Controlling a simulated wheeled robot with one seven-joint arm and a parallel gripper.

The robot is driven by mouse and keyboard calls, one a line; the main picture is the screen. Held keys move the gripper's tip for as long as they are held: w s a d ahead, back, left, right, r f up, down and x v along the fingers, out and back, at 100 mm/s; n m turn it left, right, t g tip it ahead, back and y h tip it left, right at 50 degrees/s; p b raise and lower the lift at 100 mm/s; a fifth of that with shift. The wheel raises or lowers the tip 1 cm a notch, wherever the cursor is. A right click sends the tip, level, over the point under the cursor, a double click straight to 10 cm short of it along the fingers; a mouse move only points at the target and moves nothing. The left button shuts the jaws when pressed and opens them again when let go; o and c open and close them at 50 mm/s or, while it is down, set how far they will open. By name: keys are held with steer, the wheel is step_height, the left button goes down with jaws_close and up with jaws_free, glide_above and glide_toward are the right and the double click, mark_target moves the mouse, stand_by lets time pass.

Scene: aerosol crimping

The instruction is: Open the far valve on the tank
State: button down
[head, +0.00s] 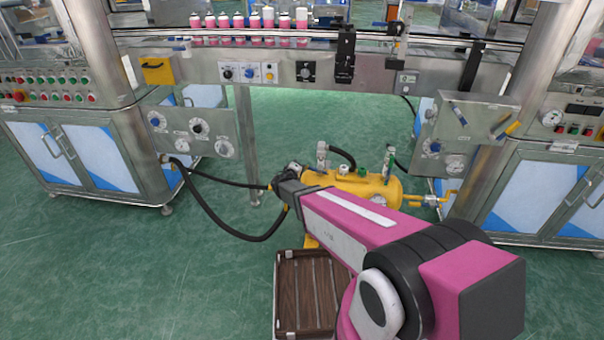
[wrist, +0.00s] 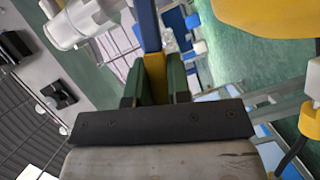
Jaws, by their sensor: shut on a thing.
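The yellow tank (head: 352,183) lies on the floor beyond my arm in the head view, with silver valve fittings (head: 322,156) on its top and pipework at its right end. In the wrist view, part of a yellow rounded body (wrist: 268,14) shows at the top right. My gripper (wrist: 156,84) has its two dark green fingers closed on a blue-and-yellow lever (wrist: 149,28), which runs up between them. In the head view my gripper is around the left end of the tank, and its fingers and the lever are hidden there. I cannot tell the lever's turn angle.
A black hose (head: 225,231) loops from the left machine towards the tank. A brown slatted tray (head: 306,290) lies on the floor below my arm. A conveyor with pink cans (head: 268,18) crosses behind. Cabinets stand left and right; green floor at the left is clear.

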steer(key=shift+s+d+r+m+y, duration=0.15)
steer(key=shift+d+r+m+y, duration=0.15)
steer(key=shift+r+m, duration=0.45)
steer(key=r+m, duration=0.1)
steer(key=d+r+m+y, duration=0.1)
steer(key=shift+s+d+m+g+y, duration=0.2)
steer(key=shift+m+g+y, duration=0.1)
steer(key=shift+m+g, duration=0.1)
steer(key=shift+s+d+r+m+y, duration=0.1)
steer(key=shift+d+r+m+y, duration=0.75)
steer(key=shift+m, duration=0.4)
steer(key=shift+d+f, duration=0.1)
steer(key=c, duration=1.1)
jaws_free()
steer(key=shift+o, duration=0.2)
steer(key=v, duration=1)
steer(key=shift+s, duration=0.3)
